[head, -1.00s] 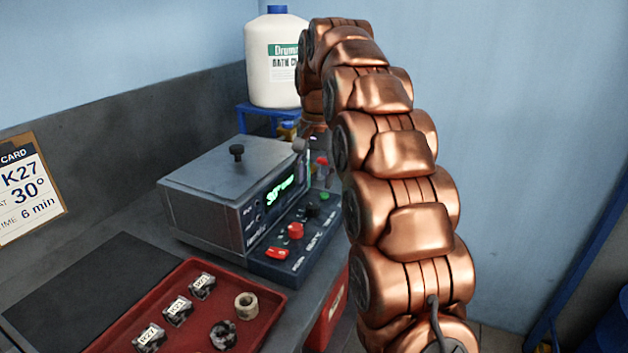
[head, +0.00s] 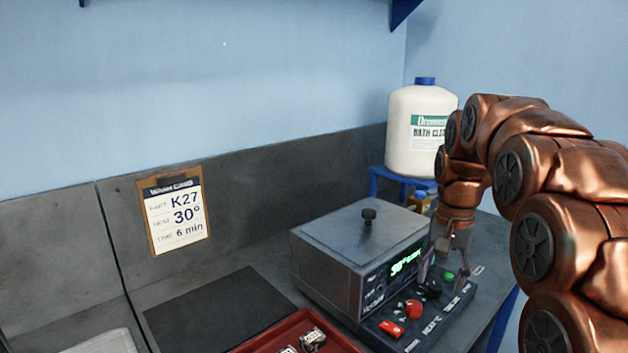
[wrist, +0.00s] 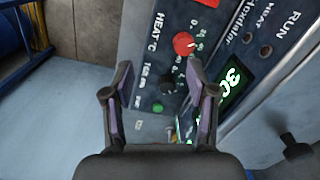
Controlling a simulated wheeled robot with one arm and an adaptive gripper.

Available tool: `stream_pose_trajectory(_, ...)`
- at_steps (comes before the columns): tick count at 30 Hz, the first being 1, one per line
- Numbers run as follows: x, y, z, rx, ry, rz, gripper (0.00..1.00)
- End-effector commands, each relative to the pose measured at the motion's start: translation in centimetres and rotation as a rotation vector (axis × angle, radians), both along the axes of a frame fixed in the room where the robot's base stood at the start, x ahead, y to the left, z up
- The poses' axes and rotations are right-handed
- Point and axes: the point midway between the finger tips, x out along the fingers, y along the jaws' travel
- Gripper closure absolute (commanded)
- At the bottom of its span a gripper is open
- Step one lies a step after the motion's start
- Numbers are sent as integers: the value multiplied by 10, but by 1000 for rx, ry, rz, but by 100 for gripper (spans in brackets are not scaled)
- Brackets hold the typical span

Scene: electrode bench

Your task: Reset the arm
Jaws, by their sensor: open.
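My copper arm (head: 565,205) reaches in from the right of the head view and bends down over the control panel (head: 440,312) of the grey bath unit (head: 345,252). My gripper (head: 436,268) hangs above the panel's far end, and in the wrist view my gripper (wrist: 160,75) is open with nothing held between its fingers. A black knob (wrist: 169,84) and a green button (wrist: 157,107) show between the fingers. A red knob (wrist: 184,43) lies just beyond them. The gap between fingertips and panel is hard to judge. The unit's display (head: 405,263) is lit green and shows 30.
A white jug (head: 420,130) stands on a blue stand (head: 388,178) behind my arm. A red tray (head: 277,334) with small parts is at the front. A dark mat (head: 215,308) lies left of the unit. A K27, 30°, 6 min card (head: 175,210) hangs behind.

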Motion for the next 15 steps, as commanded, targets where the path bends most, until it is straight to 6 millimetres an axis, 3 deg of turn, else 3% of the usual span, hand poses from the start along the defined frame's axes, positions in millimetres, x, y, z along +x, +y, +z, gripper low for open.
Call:
stream_pose_trajectory(7, -62, 21, 2, 0, 25, 115, 42)
stream_pose_trajectory(15, -132, 38, -10, 2, 56, 237, 42)
